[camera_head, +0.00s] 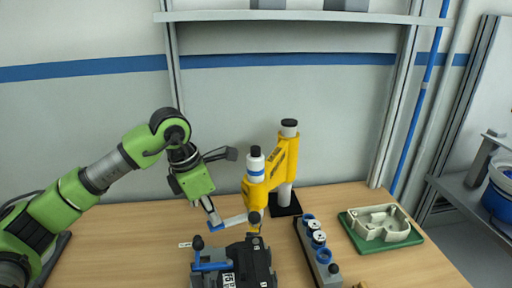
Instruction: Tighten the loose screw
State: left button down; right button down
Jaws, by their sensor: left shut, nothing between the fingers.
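My left gripper (215,222) comes in from the left and points down, shut and empty, just above and behind a dark fixture (262,262) with a blue lever. A pale bar with a blue end shows at its fingertips; I cannot tell whether they touch. I cannot make out the loose screw in this view. My right gripper is not in view.
A dark rack (326,264) with blue and white round parts stands right of the fixture. A pale housing (380,223) lies on a green board (411,238) at the right of the wooden table (125,245). A blue container (500,190) stands at the far right. Some tabletop at left is clear.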

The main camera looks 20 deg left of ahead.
pick_arm(q)
jog(key=shift+r+p, duration=1.45)
jog(key=shift+r, duration=1)
